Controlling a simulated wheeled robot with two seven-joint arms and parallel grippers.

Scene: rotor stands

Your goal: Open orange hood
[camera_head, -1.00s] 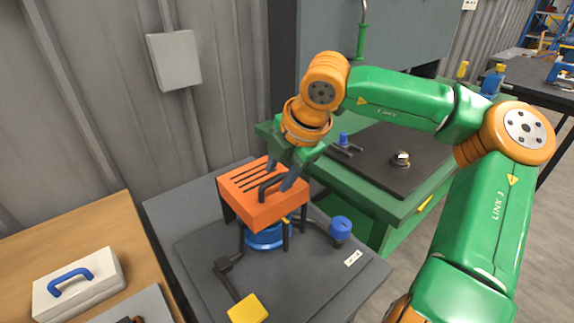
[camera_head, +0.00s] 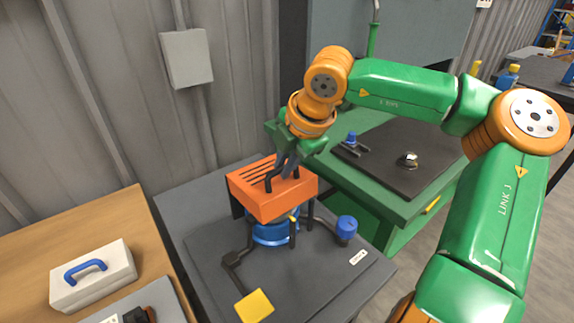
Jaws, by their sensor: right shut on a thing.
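The orange hood (camera_head: 268,206) is a slotted box cover with a dark handle (camera_head: 272,176) on top. It sits over a blue rotor part (camera_head: 272,234) on the dark grey stand, and the blue part shows below its edge. My right gripper (camera_head: 284,172) comes down from above and is shut on the hood's handle. Its fingers partly hide the handle and the hood's top. My left gripper is not in view.
A yellow pad (camera_head: 254,305) and a blue knob (camera_head: 346,229) are on the grey stand (camera_head: 320,275). A white case (camera_head: 92,277) with a blue handle is on the wooden table at left. A green bench (camera_head: 390,215) with a black mat (camera_head: 405,165) stands behind.

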